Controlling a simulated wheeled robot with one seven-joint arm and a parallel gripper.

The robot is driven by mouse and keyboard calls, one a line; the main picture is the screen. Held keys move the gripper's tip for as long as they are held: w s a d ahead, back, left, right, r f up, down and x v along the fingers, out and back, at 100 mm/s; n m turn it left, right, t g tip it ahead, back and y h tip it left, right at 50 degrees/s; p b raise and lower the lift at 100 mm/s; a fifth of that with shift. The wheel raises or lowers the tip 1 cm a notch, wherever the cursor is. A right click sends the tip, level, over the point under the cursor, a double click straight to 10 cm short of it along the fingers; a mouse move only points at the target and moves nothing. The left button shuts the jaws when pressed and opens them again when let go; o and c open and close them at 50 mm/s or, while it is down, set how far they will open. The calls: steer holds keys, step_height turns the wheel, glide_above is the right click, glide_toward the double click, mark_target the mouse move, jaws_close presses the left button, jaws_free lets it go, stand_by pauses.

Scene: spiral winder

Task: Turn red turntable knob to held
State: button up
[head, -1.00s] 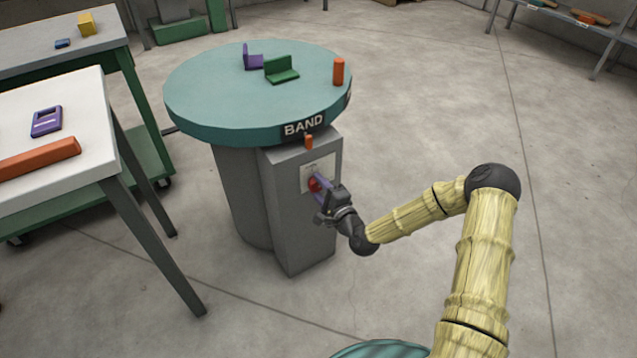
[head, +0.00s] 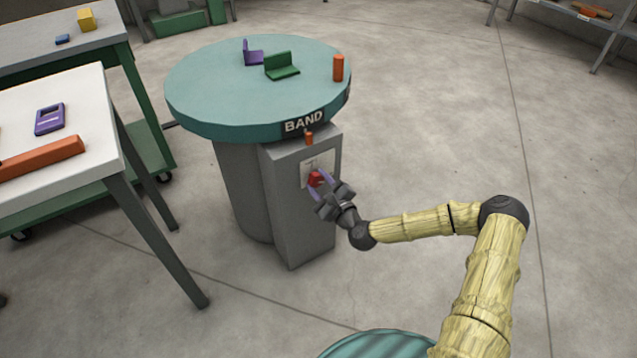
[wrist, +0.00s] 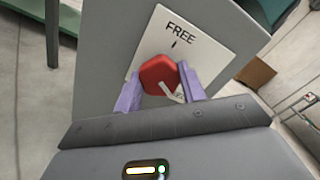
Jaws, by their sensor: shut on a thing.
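The red knob (head: 315,179) is on a white label plate (head: 318,162) on the front of the grey turntable pedestal (head: 302,230). In the wrist view the red knob (wrist: 159,74) sits between the two purple fingers of my gripper (wrist: 160,88). The plate (wrist: 200,50) reads FREE at its top, with a small dark mark under the word. Lettering lower on the plate is mostly hidden by the knob and fingers. A white pointer shows at the knob's lower right. My gripper (head: 323,182) is shut on the knob in the head view.
The round teal turntable top (head: 215,95) above carries purple and green brackets, an orange cylinder (head: 338,68) and a BAND label. A small orange peg (head: 309,138) stands above the plate. A white table (head: 85,140) is on the left.

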steer(key=shift+s+f, duration=0.1)
steer(key=o, duration=1)
steer(key=shift+c, duration=0.2)
steer(key=p+v, duration=0.3)
steer(key=v, duration=1.4)
steer(key=shift+d+p, duration=0.2)
steer(key=shift+p, duration=0.1)
steer(key=shift+s, duration=0.15)
